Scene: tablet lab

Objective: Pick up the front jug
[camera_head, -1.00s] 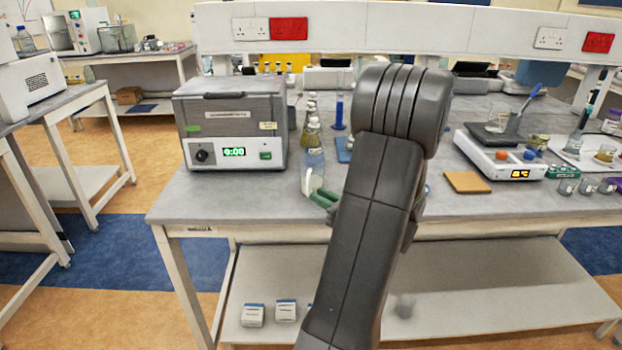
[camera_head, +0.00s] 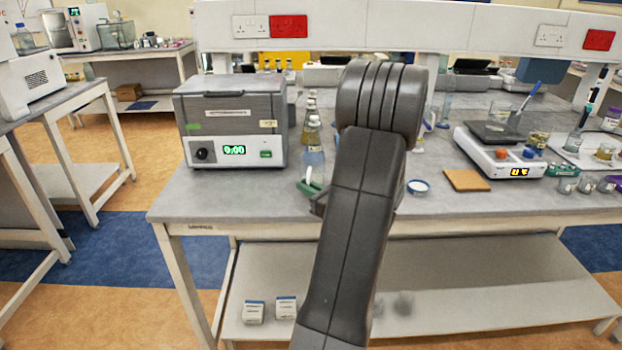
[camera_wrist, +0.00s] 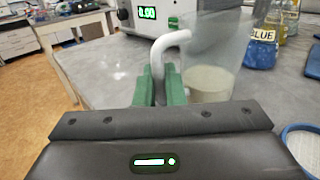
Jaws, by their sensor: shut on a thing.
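The front jug (camera_wrist: 222,55) is clear, with a white handle (camera_wrist: 172,42) and pale contents low inside. In the wrist view it stands just right of my gripper (camera_wrist: 160,86), whose green fingers are shut on the handle. The gripper body hides the jug's base, so I cannot tell whether it touches the bench. In the head view my arm hides most of the jug. The green fingers of my gripper (camera_head: 309,187) show left of the arm, with the white handle (camera_head: 308,174) between them.
A bottle with blue liquid (camera_head: 313,157) stands behind the gripper, left of my arm, with more bottles behind it. A grey box with a green display (camera_head: 230,130) is to the left. A blue-rimmed dish (camera_head: 418,187) lies to the right. The bench's front left is clear.

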